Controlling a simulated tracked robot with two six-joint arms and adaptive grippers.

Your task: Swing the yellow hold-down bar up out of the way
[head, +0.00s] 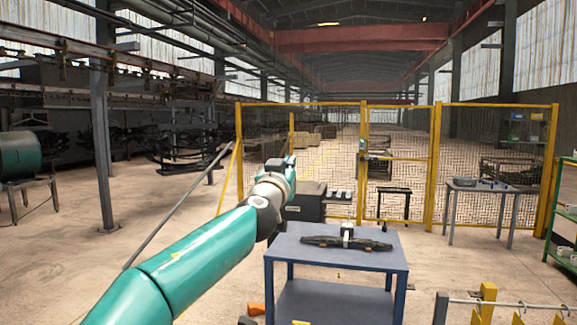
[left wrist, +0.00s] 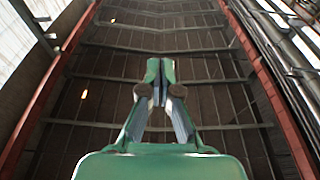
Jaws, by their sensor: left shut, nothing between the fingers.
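My left arm comes in from the left in the head view, and its gripper (head: 289,161) is raised above and behind the blue table. In the left wrist view the fingers of this gripper (left wrist: 160,68) are together and empty, with the roof behind them. No yellow hold-down bar can be told for certain. A yellow slanted post (head: 228,178) stands at the left end of the mesh fence. Yellow upright parts (head: 487,301) show on a rack at the bottom right, cut off by the picture edge. My right gripper is not in view.
A blue table (head: 290,250) carries a dark leaf-spring-like part (head: 325,242). A yellow-framed mesh fence (head: 436,150) stands behind, with a grey table (head: 462,187) at right. A grey post (head: 101,150) and a teal drum (head: 20,155) are at left. Open floor lies between.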

